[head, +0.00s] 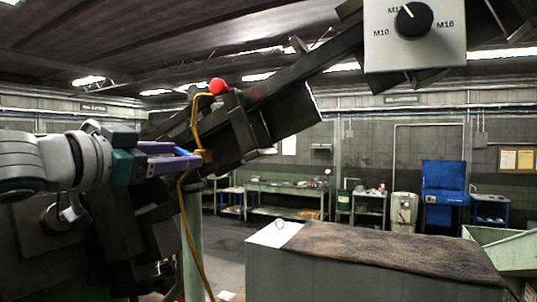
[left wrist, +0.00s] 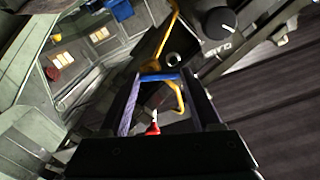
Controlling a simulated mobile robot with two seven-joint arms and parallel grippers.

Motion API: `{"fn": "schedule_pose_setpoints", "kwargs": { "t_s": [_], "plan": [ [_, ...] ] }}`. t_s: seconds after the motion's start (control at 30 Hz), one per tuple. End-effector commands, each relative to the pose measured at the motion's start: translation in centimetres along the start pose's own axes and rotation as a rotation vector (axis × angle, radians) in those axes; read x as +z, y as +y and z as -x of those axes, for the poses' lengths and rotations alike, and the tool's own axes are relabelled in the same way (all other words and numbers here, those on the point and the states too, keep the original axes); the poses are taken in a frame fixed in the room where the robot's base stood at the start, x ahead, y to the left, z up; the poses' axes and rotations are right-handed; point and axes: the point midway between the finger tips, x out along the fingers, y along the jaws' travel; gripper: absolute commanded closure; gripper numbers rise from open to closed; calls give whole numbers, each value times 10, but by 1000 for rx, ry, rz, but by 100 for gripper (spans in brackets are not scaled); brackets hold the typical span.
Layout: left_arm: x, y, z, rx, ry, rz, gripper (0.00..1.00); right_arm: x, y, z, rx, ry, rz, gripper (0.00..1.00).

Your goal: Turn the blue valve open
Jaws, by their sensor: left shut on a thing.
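The blue valve handle (head: 184,152) is at the left of the head view, beside the yellow pipe (head: 186,205) and its brass-coloured body. My left gripper (head: 190,158), with purple fingers, reaches in from the left and is shut on the handle. In the left wrist view, the handle (left wrist: 160,77) shows as a blue bar across the space between the fingertips (left wrist: 163,84). The yellow pipe also shows there (left wrist: 179,97), between and beyond the fingers. The fingers partly hide the handle in the head view. My right gripper is not in view.
A red ball knob (head: 218,87) sits above the valve on the dark machine frame (head: 290,105). A control box (head: 415,50) with a black dial hangs at upper right. A grey block with a brown cover (head: 395,250) stands at lower right. Workbenches line the far wall.

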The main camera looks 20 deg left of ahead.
Motion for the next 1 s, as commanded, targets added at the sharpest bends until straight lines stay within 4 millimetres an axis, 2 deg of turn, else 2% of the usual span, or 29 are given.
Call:
{"fn": "schedule_pose_setpoints", "kwargs": {
  "t_s": [0.37,1.0],
  "plan": [
    [-3,0,0,1,2,-144,91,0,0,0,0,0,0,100],
    [-11,4,0,1,3,-734,91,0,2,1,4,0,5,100]
  ]
}}
